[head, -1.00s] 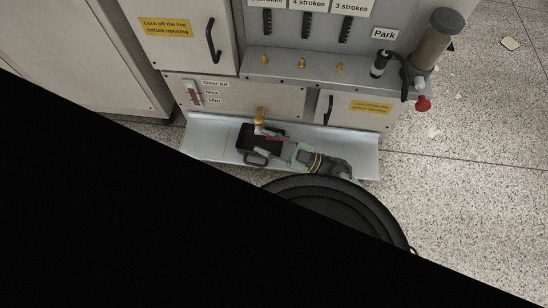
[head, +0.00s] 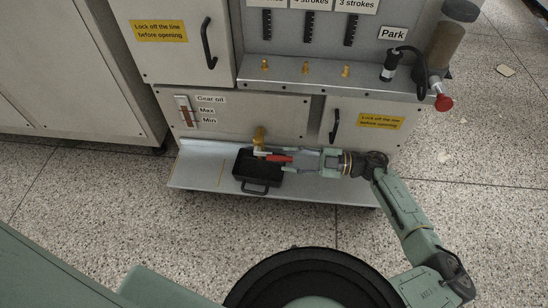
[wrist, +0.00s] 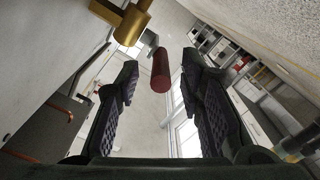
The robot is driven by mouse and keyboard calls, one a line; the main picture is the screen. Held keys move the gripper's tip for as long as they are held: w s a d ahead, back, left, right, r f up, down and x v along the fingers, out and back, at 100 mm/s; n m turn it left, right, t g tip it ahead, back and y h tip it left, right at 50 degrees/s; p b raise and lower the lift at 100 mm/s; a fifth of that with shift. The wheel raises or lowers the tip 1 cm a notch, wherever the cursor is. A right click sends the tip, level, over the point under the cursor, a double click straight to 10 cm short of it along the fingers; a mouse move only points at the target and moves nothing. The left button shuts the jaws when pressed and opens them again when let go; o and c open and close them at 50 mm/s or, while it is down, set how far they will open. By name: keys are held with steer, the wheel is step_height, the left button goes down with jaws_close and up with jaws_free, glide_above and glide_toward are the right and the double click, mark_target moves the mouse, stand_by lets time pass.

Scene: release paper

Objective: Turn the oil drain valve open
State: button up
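The brass oil drain valve (head: 259,138) sticks out of the cabinet's lower front, under the gear oil gauge. Its lever has a red grip (head: 279,158) on a pale metal stem and points to the right in the head view. In the wrist view the brass body (wrist: 130,22) is at the top and the red grip (wrist: 160,70) points in between my fingers. My gripper (wrist: 162,68) is open, with clear space on both sides of the red grip. In the head view my gripper (head: 304,160) reaches in from the right, in line with the lever.
A black tray (head: 257,185) with a handle sits on the metal ledge (head: 205,178) below the valve. A cabinet door with a black handle (head: 334,123) is just above my gripper. Smaller brass fittings (head: 306,68) stand on the shelf above. The speckled floor is free in front.

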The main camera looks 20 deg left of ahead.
mark_target(274, 159)
steer(key=x, duration=0.5)
steer(key=shift+a, duration=0.1)
steer(key=shift+c, duration=0.6)
steer(key=shift+s, duration=0.1)
steer(key=c, duration=0.6)
steer(key=shift+f, duration=0.1)
jaws_close()
steer(key=shift+s, duration=0.1)
